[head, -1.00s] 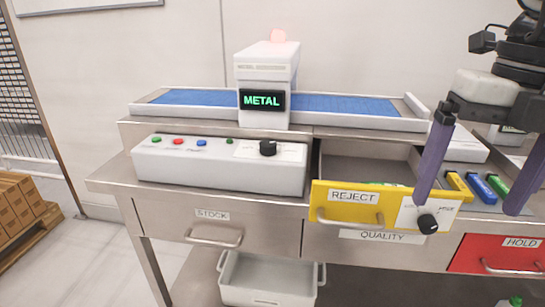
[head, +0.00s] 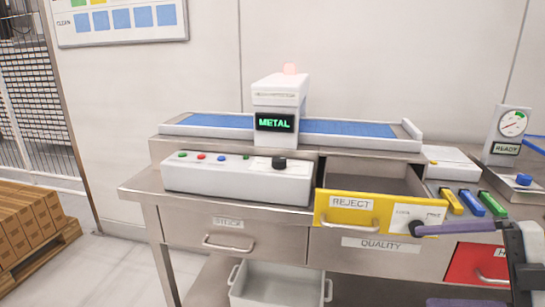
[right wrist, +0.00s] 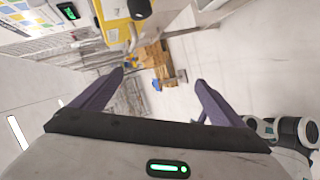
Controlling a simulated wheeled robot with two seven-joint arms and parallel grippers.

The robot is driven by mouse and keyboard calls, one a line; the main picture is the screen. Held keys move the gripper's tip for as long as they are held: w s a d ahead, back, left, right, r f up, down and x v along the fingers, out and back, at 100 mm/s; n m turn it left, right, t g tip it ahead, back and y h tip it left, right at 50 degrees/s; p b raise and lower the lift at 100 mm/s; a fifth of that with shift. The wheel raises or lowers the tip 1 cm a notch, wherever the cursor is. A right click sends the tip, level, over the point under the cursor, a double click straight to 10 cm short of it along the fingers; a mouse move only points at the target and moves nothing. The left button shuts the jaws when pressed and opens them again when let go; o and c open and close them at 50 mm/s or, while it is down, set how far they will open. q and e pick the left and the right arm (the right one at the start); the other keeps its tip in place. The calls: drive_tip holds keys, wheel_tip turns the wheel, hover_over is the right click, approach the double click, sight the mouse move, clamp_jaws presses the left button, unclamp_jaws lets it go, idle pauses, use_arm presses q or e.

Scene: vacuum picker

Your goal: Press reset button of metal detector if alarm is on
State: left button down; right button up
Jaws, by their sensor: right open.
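The white metal detector (head: 277,98) stands over the blue conveyor belt (head: 350,129). Its screen (head: 275,122) reads METAL in green, and a reddish lamp (head: 290,69) glows on top. In front is a white control box (head: 240,184) with green, red (head: 201,157), blue and green buttons and a black knob (head: 279,163). Which of these is the reset button I cannot read. My right gripper (head: 424,265) is open and empty at the lower right, fingers pointing left, in front of the bench and away from the box. It also shows in the right wrist view (right wrist: 160,79). My left gripper is not in view.
The yellow REJECT drawer (head: 335,218) is pulled out, its front close to my right gripper's upper finger. Coloured bars, a red drawer (head: 468,266) and a READY gauge (head: 511,130) are to the right. A grey bin (head: 280,288) is below. Cartons stand at left.

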drive_tip(key=s+d+f+m+t+h, duration=0.15)
drive_tip(key=f+m+t+h, duration=0.25)
drive_tip(key=f+m, duration=0.55)
drive_tip(key=s+f+m+t+h, duration=0.3)
drive_tip(key=f+m, duration=0.4)
drive_tip(key=f, duration=0.5)
drive_tip(key=s+a+f+m+g+h, duration=0.1)
drive_tip(key=s+a+f+m+g, duration=0.4)
drive_tip(key=s+a+f, duration=0.7)
drive_tip(key=a+f+m, duration=0.1)
drive_tip(key=a+m, duration=0.1)
drive_tip(key=a, duration=0.2)
drive_tip(key=shift+f+h, duration=0.3)
drive_tip(key=shift+f, duration=0.05)
drive_tip(key=shift+s, duration=0.1)
